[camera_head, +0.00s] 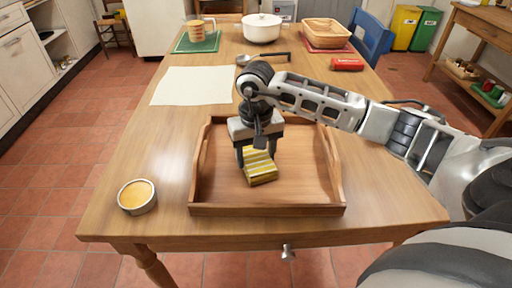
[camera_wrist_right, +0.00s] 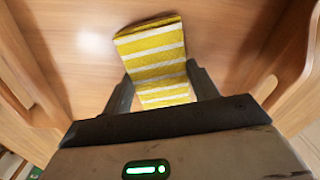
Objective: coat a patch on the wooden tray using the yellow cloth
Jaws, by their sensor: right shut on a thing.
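The wooden tray (camera_head: 309,190) lies near the front edge of the table, with raised sides. My right gripper (camera_head: 257,166) reaches down into it and is shut on the yellow cloth (camera_head: 261,173), which has white stripes and is folded into a pad. In the right wrist view the cloth (camera_wrist_right: 152,50) sticks out between the two fingers, over the tray floor (camera_wrist_right: 225,45). It looks low on or just above the floor; I cannot tell if it touches. No coated patch can be made out on the tray. My left gripper is not in view.
A round tin with orange-yellow contents (camera_head: 137,196) stands left of the tray. A pale sheet (camera_head: 193,86) lies behind it.

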